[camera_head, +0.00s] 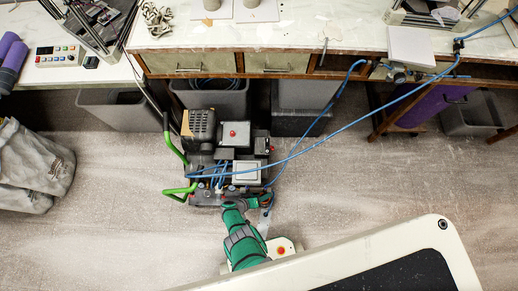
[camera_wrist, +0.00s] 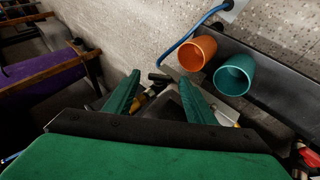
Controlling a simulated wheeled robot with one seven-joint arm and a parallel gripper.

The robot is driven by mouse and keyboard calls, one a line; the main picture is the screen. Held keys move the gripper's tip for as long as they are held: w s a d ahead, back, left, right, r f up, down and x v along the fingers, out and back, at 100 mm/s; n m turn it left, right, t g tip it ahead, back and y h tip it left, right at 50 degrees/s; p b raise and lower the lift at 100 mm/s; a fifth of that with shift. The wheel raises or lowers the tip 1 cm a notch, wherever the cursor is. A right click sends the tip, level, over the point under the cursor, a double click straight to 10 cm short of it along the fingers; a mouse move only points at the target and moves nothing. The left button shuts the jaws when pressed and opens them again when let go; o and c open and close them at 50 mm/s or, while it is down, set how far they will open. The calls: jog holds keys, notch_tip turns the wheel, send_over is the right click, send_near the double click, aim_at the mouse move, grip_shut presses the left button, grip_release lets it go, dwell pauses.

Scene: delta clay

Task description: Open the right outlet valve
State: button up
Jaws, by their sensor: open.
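A compressor-like machine (camera_head: 225,160) with green handles stands on the floor, with a blue hose (camera_head: 330,133) running from it up to the bench. My arm reaches its front right end from below, and my gripper (camera_wrist: 159,78) is open. Between the two green fingers, in the wrist view, a small dark fitting with a yellow and brass part (camera_wrist: 146,98) shows low down. It looks like a valve, but I cannot tell which one or how its handle is turned. I see no contact with the fingers. The tips of my gripper are hard to make out in the head view.
An orange cup (camera_wrist: 198,49) and a teal cup (camera_wrist: 235,74) sit on a dark strip right of the fingers. A blue hose (camera_wrist: 181,43) curves close by. Grey bins (camera_head: 212,97) stand under the bench (camera_head: 280,28). Grey sacks (camera_head: 32,165) lie left; floor between is clear.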

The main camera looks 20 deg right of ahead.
jog(key=v, duration=1)
jog(key=shift+s+a+r, duration=0.15)
jog(key=shift+a+r, duration=0.1)
dwell(0.3)
